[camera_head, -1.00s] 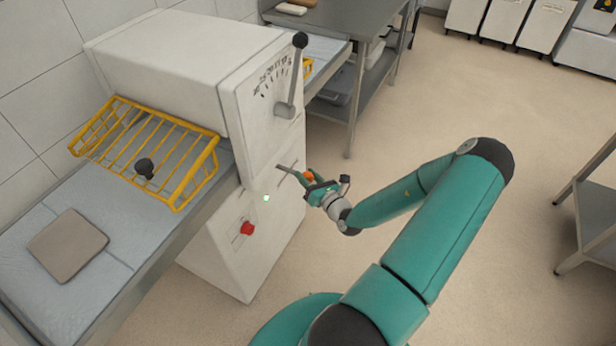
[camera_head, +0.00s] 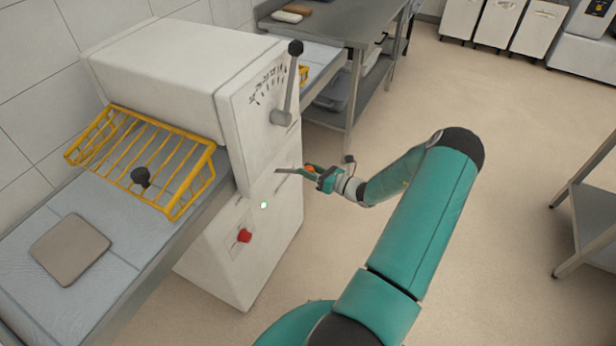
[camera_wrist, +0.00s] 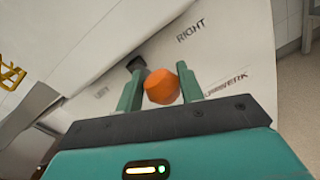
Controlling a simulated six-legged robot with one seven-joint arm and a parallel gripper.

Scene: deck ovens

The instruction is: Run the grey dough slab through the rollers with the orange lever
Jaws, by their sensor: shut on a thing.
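The grey dough slab (camera_head: 70,249) lies flat on the left belt of the white sheeter (camera_head: 165,70), in front of the yellow guard (camera_head: 143,160). The orange lever knob (camera_head: 310,169) is at the sheeter's front, and my gripper (camera_head: 318,172) is at it. In the wrist view my gripper (camera_wrist: 160,90) is shut on the orange lever knob (camera_wrist: 162,86), one finger on each side. The lever's grey shaft (camera_head: 290,170) points left in the head view. The word RIGHT shows on the panel above the knob; a word to the left is hard to read.
A black-knobbed handle (camera_head: 295,48) stands by a dial on the sheeter's front. A red button (camera_head: 244,236) and a green light (camera_head: 264,205) are lower down. A steel table (camera_head: 335,22) stands behind. The floor at right is open up to a steel rack (camera_head: 590,200).

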